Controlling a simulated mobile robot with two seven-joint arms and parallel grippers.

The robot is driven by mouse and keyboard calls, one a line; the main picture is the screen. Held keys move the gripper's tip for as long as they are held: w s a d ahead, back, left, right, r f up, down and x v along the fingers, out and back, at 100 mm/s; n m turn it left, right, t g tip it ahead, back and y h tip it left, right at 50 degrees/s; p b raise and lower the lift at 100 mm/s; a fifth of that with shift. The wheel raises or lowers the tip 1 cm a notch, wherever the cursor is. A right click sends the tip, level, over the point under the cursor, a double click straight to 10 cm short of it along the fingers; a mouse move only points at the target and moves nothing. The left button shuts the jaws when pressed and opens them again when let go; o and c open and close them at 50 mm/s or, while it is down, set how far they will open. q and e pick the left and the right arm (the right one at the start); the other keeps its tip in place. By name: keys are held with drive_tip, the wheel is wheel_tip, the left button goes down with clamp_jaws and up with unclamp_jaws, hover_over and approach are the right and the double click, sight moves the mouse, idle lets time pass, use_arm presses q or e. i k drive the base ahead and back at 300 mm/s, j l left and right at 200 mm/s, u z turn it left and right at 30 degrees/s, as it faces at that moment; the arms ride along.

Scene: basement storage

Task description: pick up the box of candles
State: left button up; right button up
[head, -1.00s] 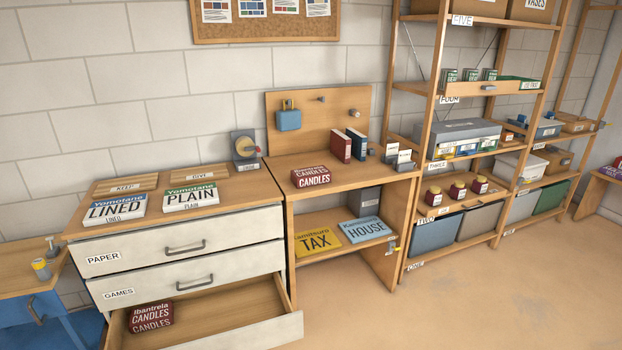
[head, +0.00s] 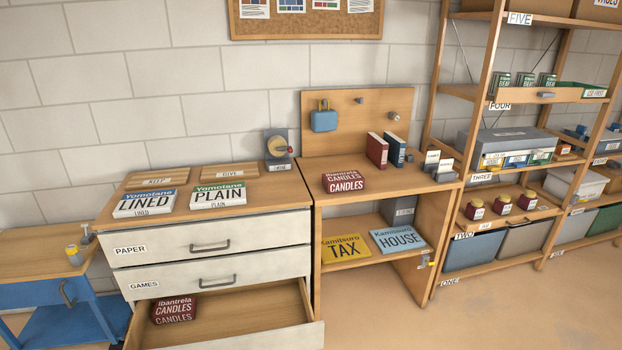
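Two dark red boxes lettered "CANDLES" are in the head view. One candle box (head: 344,183) lies on the top of the wooden desk unit, near its left front. The other candle box (head: 175,310) lies in the open bottom drawer (head: 240,315) of the chest, toward the drawer's left side. Neither of my grippers is in view.
The chest top (head: 262,190) bears the "LINED" pack (head: 145,203) and "PLAIN" pack (head: 218,197). Red and blue books (head: 378,150) stand behind the desk-top candle box. The open drawer juts out in front. Floor (head: 390,325) at right is clear.

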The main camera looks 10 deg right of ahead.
sight(336, 181)
drive_tip(key=i+l+u, duration=0.1)
drive_tip(key=l, duration=0.25)
drive_tip(key=i+l+u, duration=0.15)
drive_tip(key=l, duration=0.2)
drive_tip(key=i+l+u, duration=0.1)
drive_tip(key=l, duration=0.25)
drive_tip(key=i+l+u, duration=0.1)
drive_tip(key=l, duration=0.25)
drive_tip(key=i+l+u, duration=0.15)
drive_tip(key=l, duration=0.25)
drive_tip(key=i+l, duration=0.1)
drive_tip(key=l, duration=0.45)
drive_tip(key=i+l, duration=0.1)
drive_tip(key=l, duration=0.4)
drive_tip(key=i+l, duration=0.15)
drive_tip(key=l, duration=0.4)
drive_tip(key=i+l, duration=0.1)
drive_tip(key=l, duration=0.45)
drive_tip(key=i+l+u, duration=0.1)
drive_tip(key=l, duration=0.45)
